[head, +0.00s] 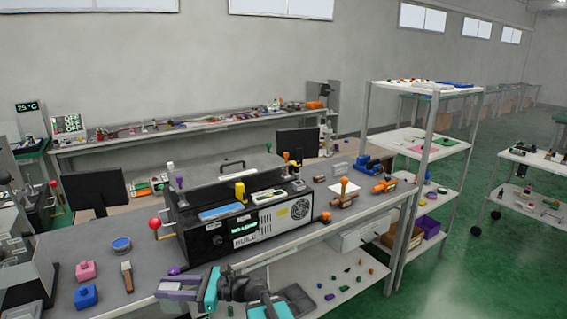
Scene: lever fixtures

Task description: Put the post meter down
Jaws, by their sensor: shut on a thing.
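The grey bench (140,254) has bare room left of the black device (250,224). A red-ball lever (155,224), blue round container (121,244), pink block (86,271), blue block (86,296) and wooden-handled tool (127,275) stand there. A shelf rack (433,141) stands right.

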